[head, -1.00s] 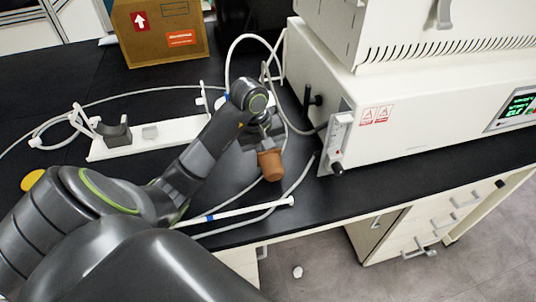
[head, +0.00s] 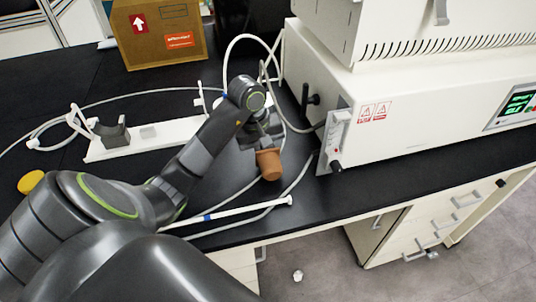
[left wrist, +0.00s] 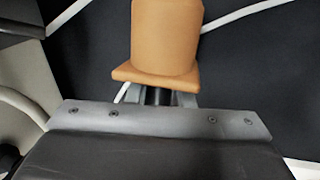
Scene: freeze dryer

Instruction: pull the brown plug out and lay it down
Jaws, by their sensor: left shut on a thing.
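The brown plug (head: 268,163) is at the end of my left gripper (head: 262,146), above the black bench near its front edge. In the left wrist view the plug (left wrist: 167,38) points away from my left gripper (left wrist: 160,97), which is shut on its near end. The plug looks clear of any socket. Whether it touches the bench cannot be told. My right gripper is not in view.
The white freeze dryer (head: 430,105) stands to the right. White hoses and a white tube (head: 235,212) lie on the bench (head: 60,95) around the arm. A white holder (head: 180,130) and a cardboard box (head: 155,45) are behind and left.

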